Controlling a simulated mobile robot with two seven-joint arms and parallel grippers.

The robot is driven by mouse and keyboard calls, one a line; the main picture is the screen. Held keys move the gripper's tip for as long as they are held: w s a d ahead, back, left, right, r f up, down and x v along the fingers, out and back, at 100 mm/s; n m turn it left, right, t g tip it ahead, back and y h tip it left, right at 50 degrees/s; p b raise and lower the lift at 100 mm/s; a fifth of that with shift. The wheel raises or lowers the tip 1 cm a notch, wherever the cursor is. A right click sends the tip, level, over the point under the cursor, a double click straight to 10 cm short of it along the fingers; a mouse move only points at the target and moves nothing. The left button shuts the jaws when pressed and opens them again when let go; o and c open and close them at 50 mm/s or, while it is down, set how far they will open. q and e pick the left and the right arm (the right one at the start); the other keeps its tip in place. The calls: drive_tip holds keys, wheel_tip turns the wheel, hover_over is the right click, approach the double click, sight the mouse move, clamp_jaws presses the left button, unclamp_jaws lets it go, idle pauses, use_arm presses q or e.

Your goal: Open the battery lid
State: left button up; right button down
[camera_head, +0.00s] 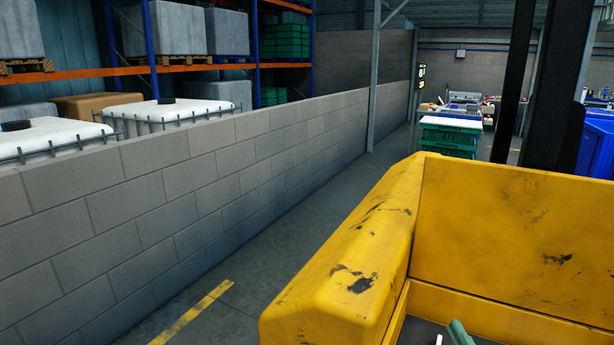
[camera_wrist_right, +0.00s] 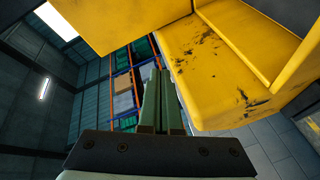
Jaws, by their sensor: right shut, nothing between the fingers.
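A scuffed yellow vehicle body fills the lower right of the head view, with a rounded side part (camera_head: 355,265) and an upright panel (camera_head: 520,235) meeting at a corner. I cannot tell which part is the battery lid. In the wrist view there is a scuffed yellow part (camera_wrist_right: 215,70) at the right and a plain yellow panel (camera_wrist_right: 125,22) at the top. My right gripper (camera_wrist_right: 160,88) has green fingers, shut and empty, pointing up between these yellow surfaces. A green fingertip (camera_head: 459,332) also shows at the bottom of the head view. My left gripper is not in view.
A grey block wall (camera_head: 180,200) runs along the left, with clear floor (camera_head: 260,265) between it and the yellow body. Dark upright bars (camera_head: 512,80) stand beyond the panel. Blue bins (camera_head: 597,140) and stacked green crates (camera_head: 450,137) are farther back.

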drive_tip(key=s+f+m+g, duration=0.3)
drive_tip(key=s+f+g, duration=0.15)
drive_tip(key=f, duration=0.35)
drive_tip(key=s+f+m+g, duration=0.3)
drive_tip(key=s+f, duration=0.2)
drive_tip(key=f, duration=0.2)
drive_tip(key=s+a+f+m+g+y, duration=0.1)
drive_tip(key=s+f+m+g, duration=0.1)
drive_tip(key=s+f+g, duration=0.3)
drive_tip(key=s+a+f+m+g, duration=0.1)
drive_tip(key=s+a+f+m, duration=0.15)
drive_tip(key=s, duration=0.55)
drive_tip(key=w+a+f+t+y, duration=0.1)
drive_tip(key=w+f+t, duration=0.1)
drive_tip(key=f, duration=0.3)
drive_tip(key=w+a+f+n+t+y, duration=0.1)
drive_tip(key=w+a+f+t, duration=0.1)
drive_tip(key=f, duration=0.4)
drive_tip(key=shift+w+a+f+t+y, duration=0.15)
drive_tip(key=shift+w+f+t+y, duration=0.15)
drive_tip(key=shift+w+t, duration=0.5)
drive_tip(key=shift+s, duration=0.2)
